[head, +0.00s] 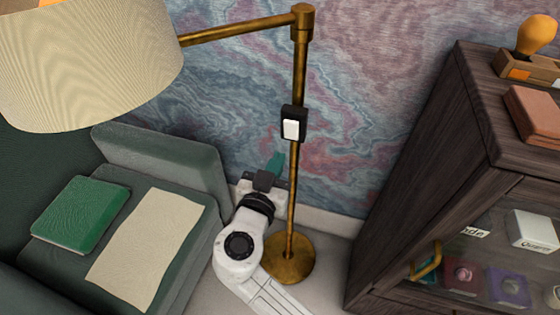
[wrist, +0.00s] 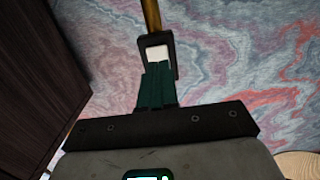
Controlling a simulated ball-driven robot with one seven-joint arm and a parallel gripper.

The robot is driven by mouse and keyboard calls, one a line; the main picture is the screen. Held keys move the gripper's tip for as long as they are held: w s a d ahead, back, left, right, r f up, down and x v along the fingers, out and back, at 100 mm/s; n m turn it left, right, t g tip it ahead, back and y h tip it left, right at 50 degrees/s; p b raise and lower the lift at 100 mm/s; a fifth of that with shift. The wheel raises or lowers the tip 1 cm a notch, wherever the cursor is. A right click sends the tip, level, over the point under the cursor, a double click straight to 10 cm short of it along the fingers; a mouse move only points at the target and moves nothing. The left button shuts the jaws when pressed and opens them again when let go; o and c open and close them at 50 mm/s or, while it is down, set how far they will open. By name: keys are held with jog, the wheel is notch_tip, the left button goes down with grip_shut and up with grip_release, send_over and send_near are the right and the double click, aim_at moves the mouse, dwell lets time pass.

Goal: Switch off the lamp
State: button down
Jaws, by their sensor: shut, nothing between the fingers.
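The lamp is a brass floor lamp (head: 299,75) with a cream shade (head: 95,65) at upper left. A small orange patch shows at the shade's top edge; I cannot tell from it whether the lamp is lit. A black switch box with a white rocker (head: 291,129) sits on the pole; it also shows in the wrist view (wrist: 158,53). My gripper (head: 276,160) is shut and empty, below and slightly left of the switch in the head view. In the wrist view its teal fingers (wrist: 158,70) point at the rocker and cover its lower edge.
A green armchair (head: 165,160) with a green book (head: 80,213) and a cream cloth (head: 147,245) stands at left. A dark wooden cabinet (head: 425,160) stands at right. The lamp's round base (head: 288,262) is on the floor near the marbled wall (head: 370,80).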

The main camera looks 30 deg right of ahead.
jog(key=f+b+v, duration=0.1)
jog(key=v, duration=0.7)
jog(key=shift+s+a+f, duration=0.2)
jog(key=shift+f, duration=0.2)
jog(key=s+d+f+n+g+y+p, duration=0.2)
jog(key=s+d+f+g, duration=0.25)
jog(key=d, duration=0.35)
jog(key=s+d+f+n+g+y+p, duration=0.15)
jog(key=s+d+f+g+y, duration=0.3)
jog(key=d, duration=0.45)
jog(key=s+a+f+n+g+y+p, duration=0.1)
jog(key=s+n+y+p, duration=0.1)
jog(key=s, duration=0.5)
jog(key=s+a+f+n+g+y+p, duration=0.1)
jog(key=s+f+n+y, duration=0.1)
jog(key=s, duration=0.5)
jog(key=shift+a+n+y+p, duration=0.4)
jog(key=shift+n+y, duration=0.15)
jog(key=shift+y, duration=0.2)
